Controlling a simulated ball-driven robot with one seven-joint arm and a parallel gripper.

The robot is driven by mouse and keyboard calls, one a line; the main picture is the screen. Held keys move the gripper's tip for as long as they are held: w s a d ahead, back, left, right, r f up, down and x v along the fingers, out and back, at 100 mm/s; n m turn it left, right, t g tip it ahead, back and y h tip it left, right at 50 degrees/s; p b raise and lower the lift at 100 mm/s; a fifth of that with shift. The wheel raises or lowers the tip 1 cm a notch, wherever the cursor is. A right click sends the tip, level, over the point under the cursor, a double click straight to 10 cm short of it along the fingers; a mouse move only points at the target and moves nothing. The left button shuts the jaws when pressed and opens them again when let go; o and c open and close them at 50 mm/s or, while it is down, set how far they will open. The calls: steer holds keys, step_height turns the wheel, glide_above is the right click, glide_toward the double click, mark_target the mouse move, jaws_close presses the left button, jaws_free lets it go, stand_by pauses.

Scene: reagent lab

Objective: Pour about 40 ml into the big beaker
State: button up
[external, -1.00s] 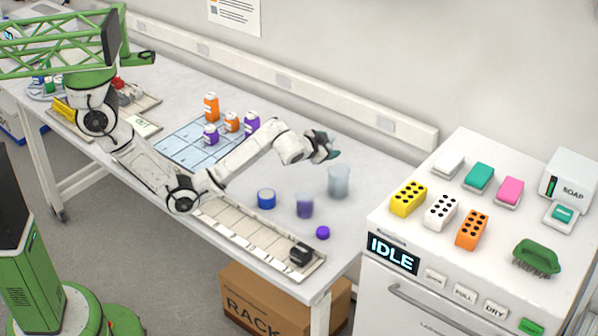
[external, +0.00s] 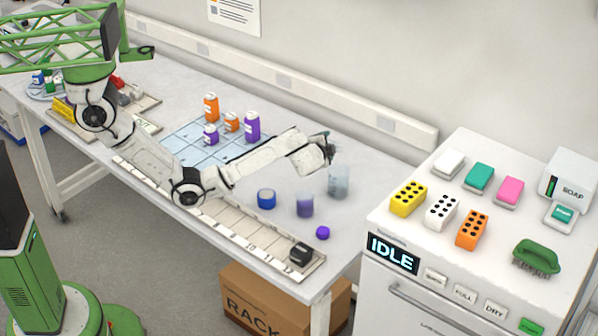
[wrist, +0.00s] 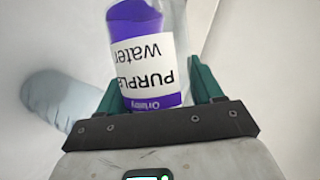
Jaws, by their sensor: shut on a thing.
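My gripper (wrist: 163,88) is shut on a purple bottle (wrist: 127,25) in the wrist view, its teal fingers on either side. The bottle's white label reads "PURPLE water" upside down; its top is cut off by the picture edge. In the external view my gripper (external: 328,145) is above the big beaker (external: 340,182), and the bottle cannot be made out there. The big beaker is clear, pale grey-blue and upright; I cannot tell its liquid level. A pale rounded shape (wrist: 60,100) left of the bottle in the wrist view may be a beaker.
A smaller beaker with purple liquid (external: 305,206), a blue round container (external: 266,199) and a purple cap (external: 323,233) stand near the big beaker. Orange and purple bottles (external: 252,126) stand on a blue grid mat. The washer cabinet (external: 440,240) borders the bench at right.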

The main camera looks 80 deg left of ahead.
steer(key=shift+r+m+g+y, duration=0.3)
steer(key=shift+r+m, duration=0.2)
steer(key=shift+r, duration=0.2)
steer(key=shift+s+a+f+m+y+p, duration=0.2)
steer(key=shift+f+m+y+p, duration=0.25)
steer(key=shift+m+p, duration=0.15)
steer(key=shift+d+f+m+g+y, duration=0.15)
steer(key=shift+m+g+y, duration=0.15)
steer(key=shift+m, duration=0.2)
steer(key=shift+s+a+r+m+y+p, duration=0.15)
steer(key=shift+s+a+m+p, duration=0.05)
steer(key=shift+s+a, duration=0.25)
steer(key=shift+s+a+r+m+y+p, duration=0.1)
steer(key=shift+s+a+r+m+p, duration=0.1)
steer(key=shift+s+a, duration=0.25)
stand_by(0.3)
steer(key=shift+r, duration=0.1)
stand_by(1.2)
